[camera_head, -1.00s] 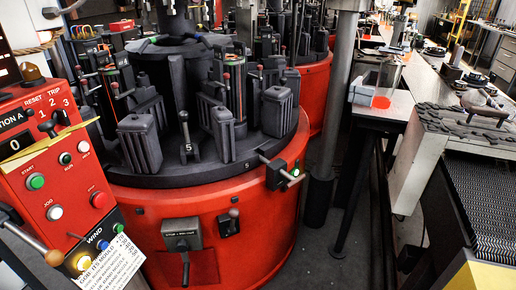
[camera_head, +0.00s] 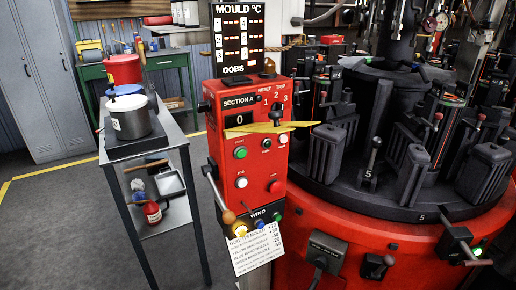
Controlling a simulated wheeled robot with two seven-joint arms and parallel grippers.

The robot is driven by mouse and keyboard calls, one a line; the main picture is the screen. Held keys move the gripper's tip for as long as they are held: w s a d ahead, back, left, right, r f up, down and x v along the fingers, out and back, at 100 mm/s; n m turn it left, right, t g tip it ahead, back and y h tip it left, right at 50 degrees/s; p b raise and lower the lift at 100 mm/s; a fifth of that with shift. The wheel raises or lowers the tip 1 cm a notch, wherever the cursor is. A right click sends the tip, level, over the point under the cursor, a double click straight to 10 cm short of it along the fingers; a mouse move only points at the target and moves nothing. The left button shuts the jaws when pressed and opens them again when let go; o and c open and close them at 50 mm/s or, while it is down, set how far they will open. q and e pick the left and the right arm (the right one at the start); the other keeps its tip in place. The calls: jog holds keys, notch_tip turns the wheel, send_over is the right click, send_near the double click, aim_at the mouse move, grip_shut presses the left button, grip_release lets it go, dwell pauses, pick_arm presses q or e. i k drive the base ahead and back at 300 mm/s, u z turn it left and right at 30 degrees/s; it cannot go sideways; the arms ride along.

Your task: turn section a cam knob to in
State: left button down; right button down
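A red control panel (camera_head: 262,163) marked SECTION A stands at the centre, with a display reading 0. A dark knob (camera_head: 277,114) sits on its upper part, beside a yellow pointer-like strip (camera_head: 268,128). On the red machine base at the lower right is a dark box (camera_head: 325,252) with a label too small to read surely. A second small dark box with a knob (camera_head: 377,264) is beside it. I cannot tell from lettering which is the cam knob, or its setting. Neither gripper is in view.
The red rotary mould machine (camera_head: 395,232) fills the right. A lever box with a green light (camera_head: 466,247) juts from its rim. A dark cart (camera_head: 170,141) with a pot stands left of the panel. Grey floor (camera_head: 60,225) is open at the left.

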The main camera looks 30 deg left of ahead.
aim_at(205, 105)
jog(key=z, duration=2.45)
jog(key=k, duration=2.15)
jog(key=u, duration=2.95)
